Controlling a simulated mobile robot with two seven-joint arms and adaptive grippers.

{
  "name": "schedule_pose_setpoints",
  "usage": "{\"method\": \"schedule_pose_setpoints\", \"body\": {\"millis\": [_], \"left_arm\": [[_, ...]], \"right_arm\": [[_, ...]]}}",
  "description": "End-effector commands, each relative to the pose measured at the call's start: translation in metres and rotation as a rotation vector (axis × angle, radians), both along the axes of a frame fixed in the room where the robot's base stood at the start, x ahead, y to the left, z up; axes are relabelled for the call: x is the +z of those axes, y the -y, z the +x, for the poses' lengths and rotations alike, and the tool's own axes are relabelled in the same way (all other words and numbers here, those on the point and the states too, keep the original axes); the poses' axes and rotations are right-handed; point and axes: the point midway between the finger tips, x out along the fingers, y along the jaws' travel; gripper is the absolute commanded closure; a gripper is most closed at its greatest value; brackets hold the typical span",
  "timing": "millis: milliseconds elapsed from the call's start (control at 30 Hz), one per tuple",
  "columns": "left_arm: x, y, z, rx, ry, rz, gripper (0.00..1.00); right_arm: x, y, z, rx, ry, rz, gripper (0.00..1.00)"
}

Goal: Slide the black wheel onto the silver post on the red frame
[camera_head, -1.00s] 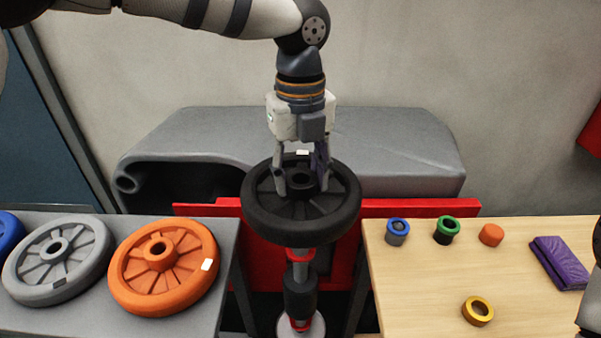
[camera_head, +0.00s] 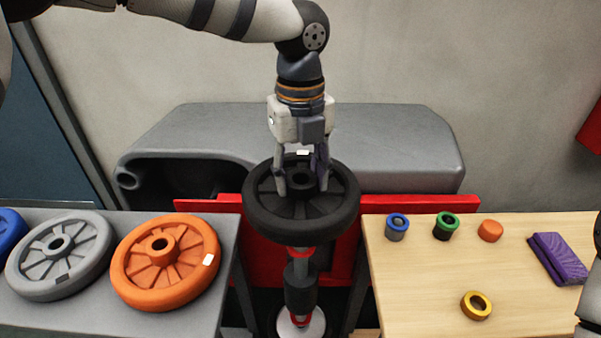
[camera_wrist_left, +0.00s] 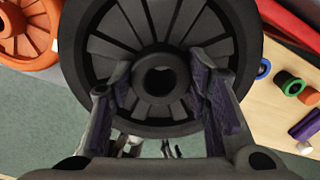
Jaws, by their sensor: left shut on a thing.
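The black wheel (camera_head: 262,216) is held roughly flat in front of the red frame (camera_head: 418,204). My left gripper (camera_head: 301,188) is above it, with its fingers shut on the wheel's hub. The wrist view shows the fingers on both sides of the hub of the wheel (camera_wrist_left: 100,52). Below the wheel, a red collar, a short grey-silver length of post (camera_head: 300,264) and a black sleeve show in line with the hub. The wheel hides the post's upper part, so I cannot tell whether the hub is around it. My right gripper is out of view.
A grey table (camera_head: 110,318) at left bears an orange wheel (camera_head: 137,289), a grey wheel (camera_head: 24,279) and part of a blue one. A grey machine body (camera_head: 370,150) stands behind.

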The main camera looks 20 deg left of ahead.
Motion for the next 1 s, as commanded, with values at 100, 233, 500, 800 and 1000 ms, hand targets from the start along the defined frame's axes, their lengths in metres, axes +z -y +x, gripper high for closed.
{"method": "schedule_pose_setpoints", "body": {"millis": [100,233,500,800,1000], "left_arm": [[-0.003,0.0,0.0,-0.001,0.002,0.0,1.0],[-0.008,0.0,0.0,-0.001,0.002,0.0,1.0],[-0.008,0.0,0.001,0.0,0.003,-0.001,1.0],[-0.016,0.0,0.0,0.0,0.001,0.0,1.0],[-0.025,0.0,0.001,0.0,0.003,0.0,1.0]], "right_arm": [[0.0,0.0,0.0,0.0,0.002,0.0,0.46],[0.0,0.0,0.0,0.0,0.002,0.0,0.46],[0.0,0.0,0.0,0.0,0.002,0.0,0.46],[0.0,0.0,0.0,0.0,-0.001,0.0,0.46],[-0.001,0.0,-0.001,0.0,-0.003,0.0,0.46]]}}
